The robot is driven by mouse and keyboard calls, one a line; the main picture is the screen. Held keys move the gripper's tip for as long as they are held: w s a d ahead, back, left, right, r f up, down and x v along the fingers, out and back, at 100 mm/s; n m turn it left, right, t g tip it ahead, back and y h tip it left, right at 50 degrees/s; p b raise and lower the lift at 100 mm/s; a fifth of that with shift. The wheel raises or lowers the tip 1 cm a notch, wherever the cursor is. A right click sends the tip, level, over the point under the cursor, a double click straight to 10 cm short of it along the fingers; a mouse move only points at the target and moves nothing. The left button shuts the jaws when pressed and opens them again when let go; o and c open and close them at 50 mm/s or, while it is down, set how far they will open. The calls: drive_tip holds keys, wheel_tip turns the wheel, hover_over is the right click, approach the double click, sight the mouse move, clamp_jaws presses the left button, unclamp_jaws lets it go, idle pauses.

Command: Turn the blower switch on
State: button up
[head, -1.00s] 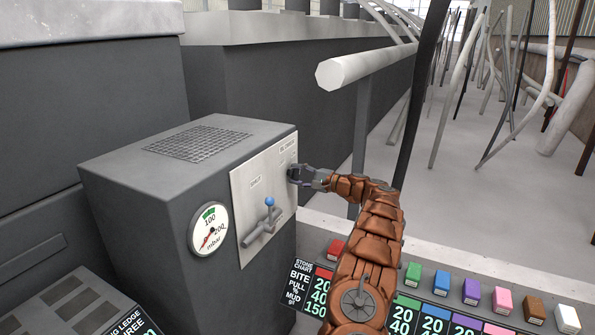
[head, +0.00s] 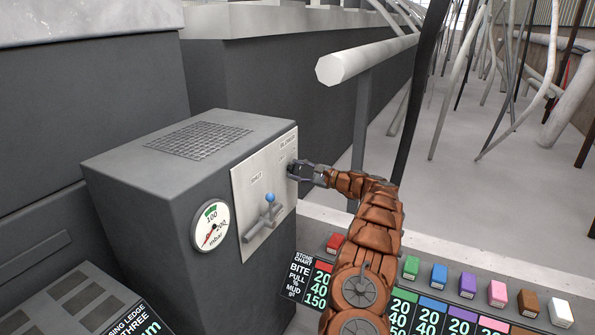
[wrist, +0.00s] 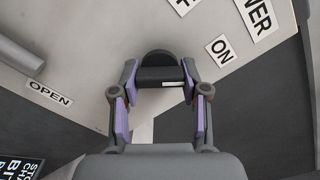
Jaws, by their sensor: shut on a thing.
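The blower switch is a dark round knob (wrist: 158,57) with a white mark, on the pale panel (head: 242,200) of the grey blower cabinet. In the wrist view it sits between the purple-lined fingers of my gripper (wrist: 159,76), which is shut on it. The white mark lies toward the right finger. An ON label (wrist: 221,48) shows up and to the right of the knob. In the head view my gripper (head: 299,171) is at the panel's upper right and mostly hides the knob.
A blue-tipped lever (head: 270,198) sits on the same panel, left of and below my gripper. Several coloured blocks (head: 439,274) line the ledge at right. A pale rail (head: 365,61) crosses above my arm.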

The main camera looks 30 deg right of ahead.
drive_tip(key=o, duration=1.2)
drive_tip(key=shift+c, duration=0.2)
drive_tip(key=shift+s, duration=0.1)
drive_tip(key=v, duration=1.2)
drive_tip(key=shift+f, duration=0.1)
